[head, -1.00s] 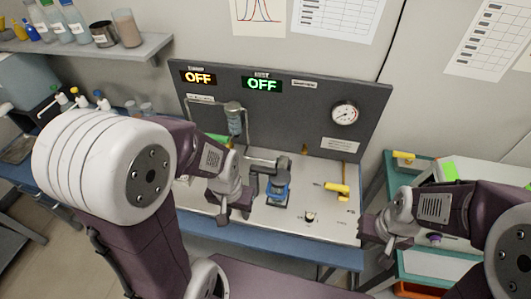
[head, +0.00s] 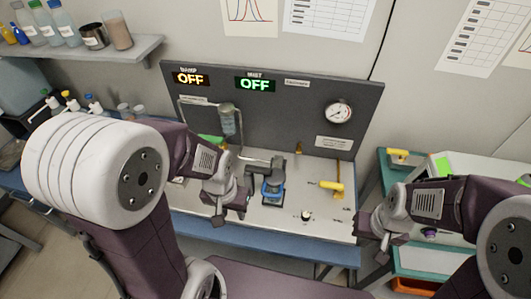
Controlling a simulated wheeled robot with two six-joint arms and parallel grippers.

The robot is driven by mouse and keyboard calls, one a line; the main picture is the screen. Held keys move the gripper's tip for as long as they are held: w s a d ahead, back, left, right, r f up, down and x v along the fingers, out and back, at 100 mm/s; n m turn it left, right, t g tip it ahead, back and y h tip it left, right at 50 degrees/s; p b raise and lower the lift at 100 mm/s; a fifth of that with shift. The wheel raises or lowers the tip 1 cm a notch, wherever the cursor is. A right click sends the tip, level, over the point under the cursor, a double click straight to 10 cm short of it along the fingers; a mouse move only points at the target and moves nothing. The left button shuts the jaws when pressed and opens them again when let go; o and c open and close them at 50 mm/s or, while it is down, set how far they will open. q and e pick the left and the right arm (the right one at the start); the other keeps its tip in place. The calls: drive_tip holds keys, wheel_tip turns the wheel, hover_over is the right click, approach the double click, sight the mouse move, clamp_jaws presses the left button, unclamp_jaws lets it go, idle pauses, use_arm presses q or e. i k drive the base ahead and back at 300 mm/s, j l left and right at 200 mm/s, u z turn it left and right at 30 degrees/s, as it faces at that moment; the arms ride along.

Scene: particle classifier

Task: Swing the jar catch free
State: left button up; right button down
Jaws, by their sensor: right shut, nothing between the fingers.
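The jar (head: 272,190), with a blue band and a dark lid, stands on the pale bench top in front of the dark panel. A dark grey bracket (head: 262,167) lies just behind and over the jar; I cannot tell which part of it is the catch. My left gripper (head: 231,215) points down to the left of the jar, apart from it, with its fingers spread and nothing seen between them. My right gripper (head: 372,246) is shut and empty beyond the bench's right edge, well away from the jar.
The panel (head: 300,110) carries two OFF displays and a gauge (head: 338,111). A clear vessel (head: 228,120) hangs behind my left gripper. A teal-edged cart (head: 395,172) stands at right.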

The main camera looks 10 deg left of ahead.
sight(249, 168)
drive_tip(key=i+u, duration=0.1)
drive_tip(key=u, duration=0.6)
